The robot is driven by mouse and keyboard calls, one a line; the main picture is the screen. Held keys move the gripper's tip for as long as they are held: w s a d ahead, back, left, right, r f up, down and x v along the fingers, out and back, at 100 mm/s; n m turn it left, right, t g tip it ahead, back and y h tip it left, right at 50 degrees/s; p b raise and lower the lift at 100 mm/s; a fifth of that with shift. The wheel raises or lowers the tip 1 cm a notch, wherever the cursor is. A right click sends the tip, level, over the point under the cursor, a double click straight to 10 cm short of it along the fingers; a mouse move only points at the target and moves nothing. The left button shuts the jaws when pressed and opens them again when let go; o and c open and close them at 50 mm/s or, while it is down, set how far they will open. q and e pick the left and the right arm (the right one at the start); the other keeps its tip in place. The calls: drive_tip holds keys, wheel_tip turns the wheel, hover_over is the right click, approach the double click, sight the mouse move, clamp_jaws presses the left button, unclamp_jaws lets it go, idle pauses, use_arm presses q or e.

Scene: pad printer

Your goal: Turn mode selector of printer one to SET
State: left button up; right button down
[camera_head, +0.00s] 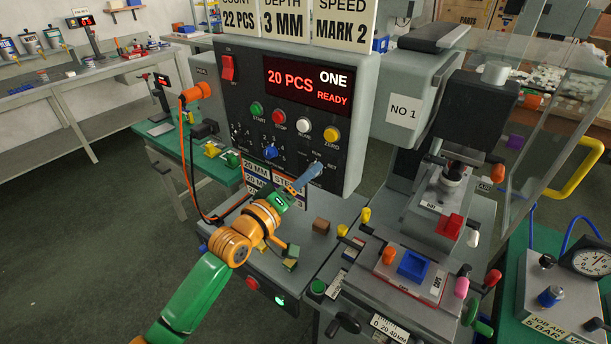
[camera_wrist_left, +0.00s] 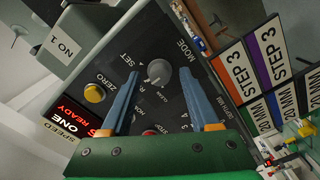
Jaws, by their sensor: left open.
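The printer's control panel (camera_head: 295,115) carries a display reading "20 PCS ONE READY". The mode selector (camera_wrist_left: 158,73) is a grey round knob, seen face-on in the left wrist view, with MODE, SET and CLEAN lettering around it. I cannot surely tell which mark its pointer faces. My left gripper (camera_head: 318,168) is at the panel's lower right in the head view and hides much of the selector there. In the left wrist view its two blue fingers (camera_wrist_left: 160,78) are apart, one on each side of the knob, with visible gaps. My right gripper is not in view.
A yellow ZERO button (camera_wrist_left: 94,93) is close to one finger; it also shows in the head view (camera_head: 331,134). A blue knob (camera_head: 271,152) sits left of the gripper. STEP cards (camera_wrist_left: 270,55) hang below the panel. The NO 1 housing (camera_head: 405,110) stands to the right.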

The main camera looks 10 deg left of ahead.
use_arm(q)
drive_tip(key=shift+s, duration=0.1)
drive_tip(key=shift+c, duration=1.3)
drive_tip(key=shift+a, duration=0.1)
clamp_jaws()
drive_tip(key=shift+m, duration=0.3)
drive_tip(key=m+p, duration=0.2)
drive_tip(key=m, duration=0.9)
drive_tip(key=shift+r+p, duration=0.1)
drive_tip(key=shift+p, duration=0.25)
drive_tip(key=shift+m, duration=0.3)
